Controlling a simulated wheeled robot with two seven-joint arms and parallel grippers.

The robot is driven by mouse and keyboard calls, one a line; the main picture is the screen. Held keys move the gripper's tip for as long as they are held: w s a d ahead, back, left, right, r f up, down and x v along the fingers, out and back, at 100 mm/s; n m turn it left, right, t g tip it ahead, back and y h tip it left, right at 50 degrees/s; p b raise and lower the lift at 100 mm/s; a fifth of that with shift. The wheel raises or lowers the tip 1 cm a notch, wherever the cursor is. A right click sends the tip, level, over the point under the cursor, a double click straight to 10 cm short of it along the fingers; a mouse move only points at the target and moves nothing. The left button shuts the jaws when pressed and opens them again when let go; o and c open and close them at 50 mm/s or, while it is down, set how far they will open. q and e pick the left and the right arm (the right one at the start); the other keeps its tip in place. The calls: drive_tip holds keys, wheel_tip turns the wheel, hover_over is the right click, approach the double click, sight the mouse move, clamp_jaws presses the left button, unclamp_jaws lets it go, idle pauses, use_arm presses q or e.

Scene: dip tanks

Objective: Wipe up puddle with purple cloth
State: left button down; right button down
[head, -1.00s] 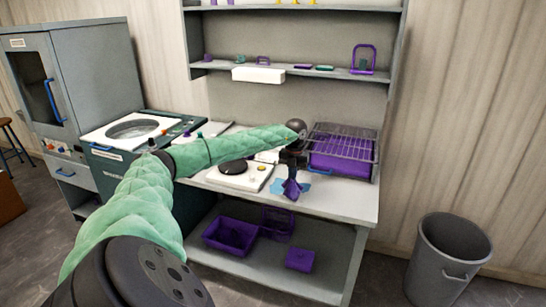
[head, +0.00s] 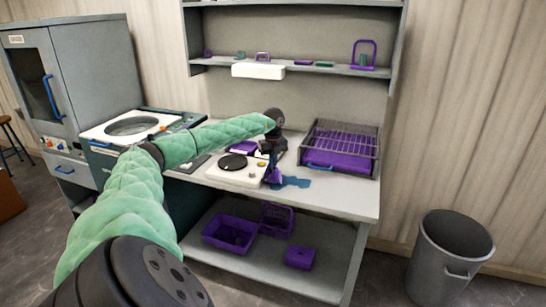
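A blue puddle (head: 294,182) lies on the grey worktop (head: 335,199), between the white hotplate and the rack. My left gripper (head: 272,167) is over the worktop at the left edge of the puddle, pointing down. It is shut on the purple cloth (head: 273,177), which hangs below the fingers beside the hotplate's right side. I cannot tell whether the cloth touches the worktop. My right gripper is not in view.
A white hotplate (head: 229,176) with a black disc stands left of the puddle. A wire rack over a purple tray (head: 340,160) stands on the right. Purple bins (head: 229,236) sit on the lower shelf. A grey waste bin (head: 450,255) stands on the floor at right.

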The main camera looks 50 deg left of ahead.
use_arm(q)
drive_tip(key=b, duration=0.2)
hover_over(273, 184)
drive_tip(key=shift+a+f, duration=0.1)
drive_tip(key=shift+f, duration=2.55)
drive_tip(key=c, duration=0.6)
unclamp_jaws()
drive_tip(key=shift+f, duration=0.1)
drive_tip(key=shift+f+b, duration=0.5)
drive_tip(key=shift+f, duration=0.5)
clamp_jaws()
